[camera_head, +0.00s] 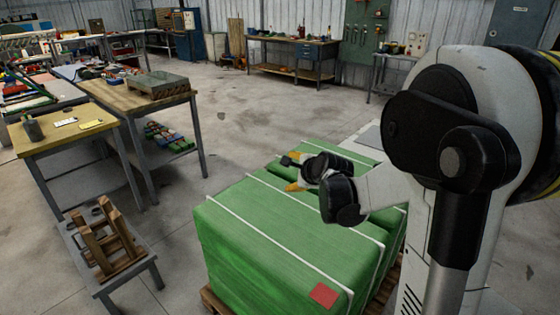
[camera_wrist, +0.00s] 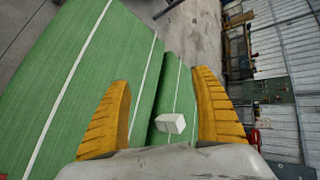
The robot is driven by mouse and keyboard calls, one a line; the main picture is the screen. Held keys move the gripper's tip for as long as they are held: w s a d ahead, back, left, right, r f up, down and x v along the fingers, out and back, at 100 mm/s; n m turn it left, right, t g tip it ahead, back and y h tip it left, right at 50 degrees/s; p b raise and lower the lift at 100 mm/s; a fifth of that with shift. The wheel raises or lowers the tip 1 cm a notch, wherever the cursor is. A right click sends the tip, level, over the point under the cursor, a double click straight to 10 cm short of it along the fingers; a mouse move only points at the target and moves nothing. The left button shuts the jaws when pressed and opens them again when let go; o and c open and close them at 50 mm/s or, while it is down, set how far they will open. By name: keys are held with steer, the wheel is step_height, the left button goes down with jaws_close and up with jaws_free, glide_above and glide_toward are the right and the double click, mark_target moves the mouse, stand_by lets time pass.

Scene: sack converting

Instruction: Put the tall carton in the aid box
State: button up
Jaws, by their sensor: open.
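A small plain white box (camera_wrist: 171,123) shows in the wrist view between my fingers, close to my gripper's palm. It appears over the green wrapped stack near a dark gap; I cannot tell whether it is the tall carton or what it rests on. I cannot make it out in the head view. My gripper (camera_head: 291,172) is open above the green stack, its orange fingers spread. In the wrist view my gripper (camera_wrist: 163,75) has nothing between its fingertips. I cannot identify the aid box in either view.
The green strapped stack (camera_head: 250,235) with a red label stands on a wooden pallet (camera_head: 213,301). A low bench (camera_head: 108,285) with a wooden frame and a yellow-topped table (camera_head: 45,148) stand left. Workbenches line the back. The middle floor is clear.

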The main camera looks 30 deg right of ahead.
steer(key=w+d+f+m+h, duration=0.1)
steer(key=w+d+f+m, duration=0.1)
steer(key=d+f+m, duration=0.3)
steer(key=w+d+f+m+t+h, duration=0.1)
steer(key=d+f+m, duration=0.5)
steer(key=d, duration=0.6)
steer(key=w+d+f+m+t+h, duration=0.1)
steer(key=w+d+f+m+h, duration=0.1)
steer(key=d+f+m, duration=0.3)
steer(key=shift+w+d+f+m+p, duration=0.1)
steer(key=shift+w+d+m, duration=0.2)
steer(key=shift+d, duration=0.35)
steer(key=shift+w+d+f+m+p, duration=0.15)
steer(key=shift+d+m, duration=0.15)
steer(key=shift+d, duration=0.3)
steer(key=shift+w+d+f+m+p, duration=0.1)
steer(key=shift+w+d+m, duration=0.2)
steer(key=shift+d, duration=0.35)
steer(key=shift+h, duration=0.3)
steer(key=b+x, duration=0.2)
steer(key=x, duration=0.3)
steer(key=shift+a+f+b, duration=0.1)
steer(key=shift+f+b, duration=0.1)
steer(key=shift+b, duration=0.1)
steer(key=shift+w+r, duration=0.1)
steer(key=shift+w, duration=0.1)
steer(key=c, duration=1.4)
